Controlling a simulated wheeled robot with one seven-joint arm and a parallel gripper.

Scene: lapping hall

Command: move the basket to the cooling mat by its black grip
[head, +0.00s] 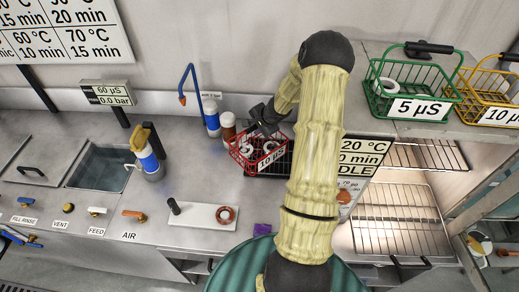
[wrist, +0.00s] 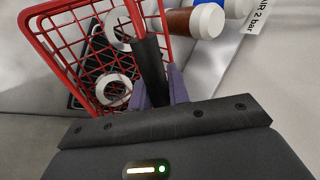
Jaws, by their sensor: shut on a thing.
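A brown bottle (head: 228,124) and a blue-and-white bottle (head: 212,120) stand close behind the basket. A green basket (head: 405,82) and a yellow basket (head: 482,98) sit on the right shelf. A sink (head: 103,168) is at left. A white tray (head: 200,216) lies in front.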

